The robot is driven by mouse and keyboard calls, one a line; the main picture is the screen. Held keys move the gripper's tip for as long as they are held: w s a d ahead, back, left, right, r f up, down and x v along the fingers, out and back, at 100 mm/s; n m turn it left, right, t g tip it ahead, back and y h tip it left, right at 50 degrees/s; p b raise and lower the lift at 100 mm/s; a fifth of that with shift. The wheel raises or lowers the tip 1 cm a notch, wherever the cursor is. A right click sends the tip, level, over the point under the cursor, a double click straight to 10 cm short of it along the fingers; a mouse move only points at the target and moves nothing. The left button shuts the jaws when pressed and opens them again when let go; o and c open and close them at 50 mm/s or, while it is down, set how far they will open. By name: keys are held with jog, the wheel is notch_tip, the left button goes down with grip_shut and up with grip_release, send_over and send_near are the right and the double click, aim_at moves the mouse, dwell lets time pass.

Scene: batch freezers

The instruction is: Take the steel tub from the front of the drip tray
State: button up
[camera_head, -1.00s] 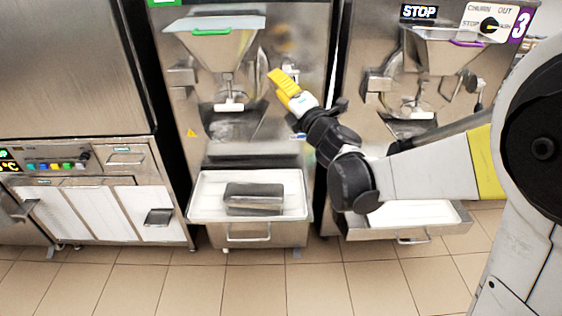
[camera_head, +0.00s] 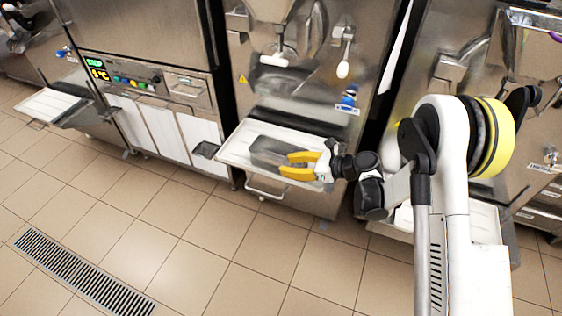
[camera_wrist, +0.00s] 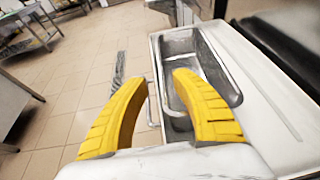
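The steel tub (camera_head: 268,153) is an oblong open metal box on the white drip tray (camera_head: 234,147) of the middle machine. In the wrist view the tub (camera_wrist: 207,62) looks empty inside and stands along the edge of the tray (camera_wrist: 268,85) nearest the floor. My gripper (camera_head: 284,165) has two yellow fingers spread apart with nothing between them. In the wrist view my gripper (camera_wrist: 159,78) has its right finger overlapping the near part of the tub, and its left finger appears over the floor. I cannot tell whether a finger touches the tub.
A wire handle (camera_head: 266,188) hangs on the front below the tray. A cabinet with white panels (camera_head: 158,133) stands to the left. Another machine (camera_head: 530,120) stands at the right behind my arm. The tiled floor (camera_head: 190,235) in front is clear, with a drain grate (camera_head: 75,270).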

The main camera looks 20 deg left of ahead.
aim_at(274, 173)
jog(key=b+x, duration=0.2)
jog(key=x, duration=0.4)
jog(key=shift+w+a+f+b, duration=0.1)
jog(key=shift+w+b, duration=0.1)
jog(key=shift+b, duration=0.15)
grip_shut()
